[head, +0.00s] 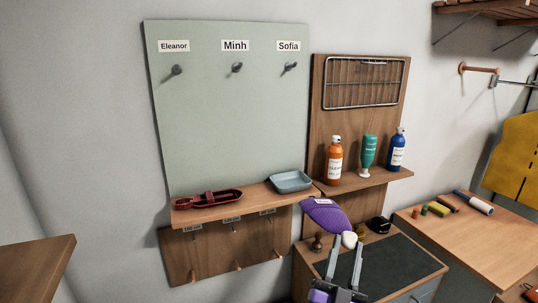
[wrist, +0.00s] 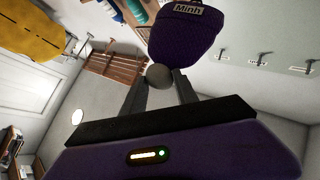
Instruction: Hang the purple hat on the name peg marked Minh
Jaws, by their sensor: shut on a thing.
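The purple hat (head: 323,214) has a pale pompom and a white tag that reads Minh in the wrist view (wrist: 183,40). My gripper (head: 347,245) is shut on the pompom, seen in the wrist view (wrist: 159,76), with the hat hanging clear of the fingers. In the head view the hat is in front of the cabinet, below the bottle shelf. The Minh peg (head: 237,68) is a dark metal peg under the Minh label (head: 235,45), bare, between the Eleanor peg (head: 176,70) and the Sofia peg (head: 290,67).
A wooden shelf (head: 222,211) under the green board holds a red item (head: 208,199) and a blue-grey tray (head: 291,181). Lower wooden pegs (head: 237,265) have labels too small to read surely. Bottles (head: 334,162) stand on a right shelf. Space before the green board is free.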

